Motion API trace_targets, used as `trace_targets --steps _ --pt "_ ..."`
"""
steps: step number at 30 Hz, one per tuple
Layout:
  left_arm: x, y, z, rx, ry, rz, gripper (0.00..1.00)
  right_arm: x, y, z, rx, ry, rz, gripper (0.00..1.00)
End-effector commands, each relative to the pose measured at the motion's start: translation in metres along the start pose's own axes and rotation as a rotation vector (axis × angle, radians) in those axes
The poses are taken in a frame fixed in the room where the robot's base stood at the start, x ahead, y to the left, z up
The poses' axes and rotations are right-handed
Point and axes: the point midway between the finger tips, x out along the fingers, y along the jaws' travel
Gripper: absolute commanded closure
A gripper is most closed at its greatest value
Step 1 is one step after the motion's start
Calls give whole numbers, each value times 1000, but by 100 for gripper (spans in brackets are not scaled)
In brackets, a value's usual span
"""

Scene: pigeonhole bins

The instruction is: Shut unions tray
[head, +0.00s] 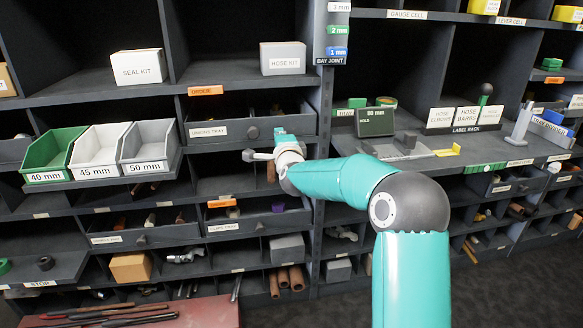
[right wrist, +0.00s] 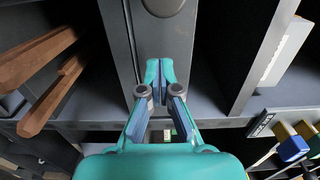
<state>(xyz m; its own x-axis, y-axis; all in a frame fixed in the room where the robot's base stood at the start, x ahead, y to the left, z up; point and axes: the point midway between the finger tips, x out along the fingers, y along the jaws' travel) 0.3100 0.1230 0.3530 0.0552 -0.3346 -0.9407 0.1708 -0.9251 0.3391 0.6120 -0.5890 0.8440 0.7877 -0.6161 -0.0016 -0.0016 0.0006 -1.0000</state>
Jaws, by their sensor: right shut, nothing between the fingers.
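The unions tray (head: 228,130) is a dark grey drawer with a small label, hard to read, and a round knob (head: 252,133). It stands in the middle of the shelving, with its front forward and some contents showing over its top edge. My right gripper (head: 280,132) is shut and empty in front of the tray's right part, right of the knob. In the right wrist view the closed fingertips (right wrist: 160,68) point at the grey tray front (right wrist: 160,35), with the knob (right wrist: 163,5) at the top edge. Whether they touch it, I cannot tell. My left gripper is not in view.
Green, white and grey bins (head: 98,150) jut out at the left. A hose kit box (head: 283,58) sits above the tray. Two lower trays, a left one (head: 145,236) and the claps tray (head: 258,224), also show. A shelf with a label rack (head: 463,128) is at right.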

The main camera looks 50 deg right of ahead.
Motion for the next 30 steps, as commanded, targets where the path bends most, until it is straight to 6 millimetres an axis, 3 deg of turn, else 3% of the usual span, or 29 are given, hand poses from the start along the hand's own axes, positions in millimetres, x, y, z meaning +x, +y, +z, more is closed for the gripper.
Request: trace_targets --steps 4,12,18,27,30 --pt "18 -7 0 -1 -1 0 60 -24 4 6 1 -5 -1 100" --pt "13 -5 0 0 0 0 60 -78 1 5 0 -4 1 100" --pt "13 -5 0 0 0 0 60 -108 1 7 0 -6 0 100" --pt "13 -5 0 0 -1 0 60 -118 2 11 0 -13 2 100" --pt "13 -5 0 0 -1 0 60 -115 16 23 -6 -33 26 100"
